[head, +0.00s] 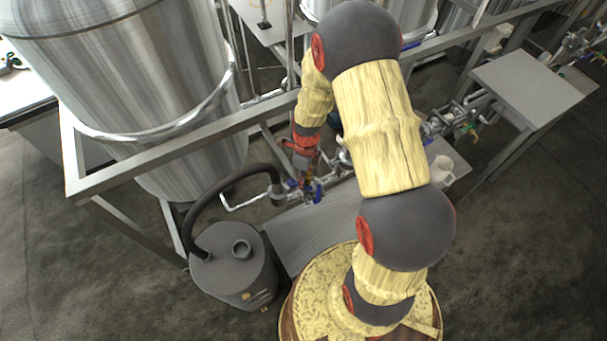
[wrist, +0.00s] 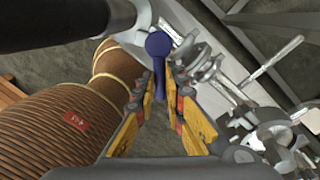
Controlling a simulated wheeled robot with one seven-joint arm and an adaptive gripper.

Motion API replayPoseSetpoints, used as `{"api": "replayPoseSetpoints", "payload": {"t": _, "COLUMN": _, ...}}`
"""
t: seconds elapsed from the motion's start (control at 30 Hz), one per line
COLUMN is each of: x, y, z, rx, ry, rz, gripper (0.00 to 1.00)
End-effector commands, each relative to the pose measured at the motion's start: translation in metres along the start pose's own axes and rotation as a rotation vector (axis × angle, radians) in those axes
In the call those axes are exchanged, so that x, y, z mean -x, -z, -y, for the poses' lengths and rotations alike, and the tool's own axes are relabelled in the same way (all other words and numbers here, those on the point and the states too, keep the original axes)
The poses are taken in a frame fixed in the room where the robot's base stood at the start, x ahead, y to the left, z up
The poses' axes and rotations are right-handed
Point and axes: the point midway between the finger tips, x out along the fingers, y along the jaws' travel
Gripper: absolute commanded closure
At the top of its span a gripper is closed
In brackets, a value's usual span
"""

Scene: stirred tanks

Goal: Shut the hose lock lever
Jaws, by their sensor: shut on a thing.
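In the wrist view a dark blue lever (wrist: 158,46) with a rounded end lies between the yellow fingers of my gripper (wrist: 160,82). The fingers are closed on it from both sides. A black hose (wrist: 60,22) runs across the upper left, close to the lever. In the head view my gripper (head: 303,178) is small and partly hidden by my arm. It is at the pipe fittings, beside blue handles (head: 317,193). The black hose (head: 215,190) arches from a dark grey canister (head: 235,268) to these fittings. I cannot tell the lever's exact angle in the head view.
A large steel tank (head: 130,70) and its metal frame (head: 180,150) stand to the left. A grey platform (head: 315,232) lies under the fittings, with a white jug (head: 441,170) at its right. Metal valves (wrist: 215,70) crowd my gripper's right side.

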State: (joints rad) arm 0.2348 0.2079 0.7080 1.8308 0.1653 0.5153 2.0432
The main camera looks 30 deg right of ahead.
Motion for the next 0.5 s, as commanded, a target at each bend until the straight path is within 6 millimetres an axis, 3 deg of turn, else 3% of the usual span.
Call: {"api": "replayPoseSetpoints", "payload": {"t": 0.5, "x": 0.001, "y": -0.002, "z": -0.014, "rx": -0.335, "ry": 0.001, "rz": 0.048, "gripper": 1.0}}
